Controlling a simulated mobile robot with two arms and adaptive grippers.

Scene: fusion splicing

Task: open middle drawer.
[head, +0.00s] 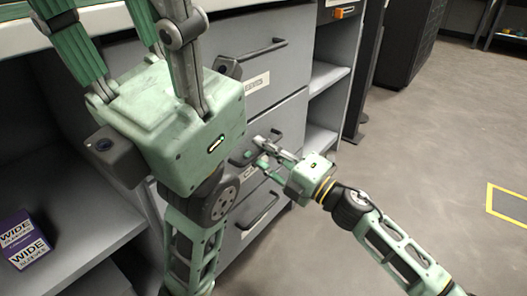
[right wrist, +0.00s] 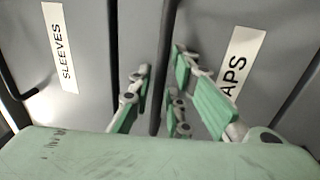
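A grey cabinet has a column of drawers. The middle drawer's dark handle (head: 240,161) is partly hidden behind my right gripper (head: 268,150). Its label, partly hidden, reads "APS" in the right wrist view (right wrist: 234,62). The middle drawer looks flush with the others. My right gripper is open, with its fingers on both sides of the dark handle bar (right wrist: 163,60); there seem to be small gaps between fingers and bar. My left gripper (head: 125,30) is large in the foreground, pointing up, its fingers apart and empty, its tips near or past the top edge.
The top drawer has a handle (head: 262,50) and the label "SLEEVES" (right wrist: 61,48). The bottom drawer handle (head: 262,212) is just below my right gripper. Open shelves flank the drawers; a purple box (head: 24,240) stands on the left. The floor (head: 430,150) at right is clear.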

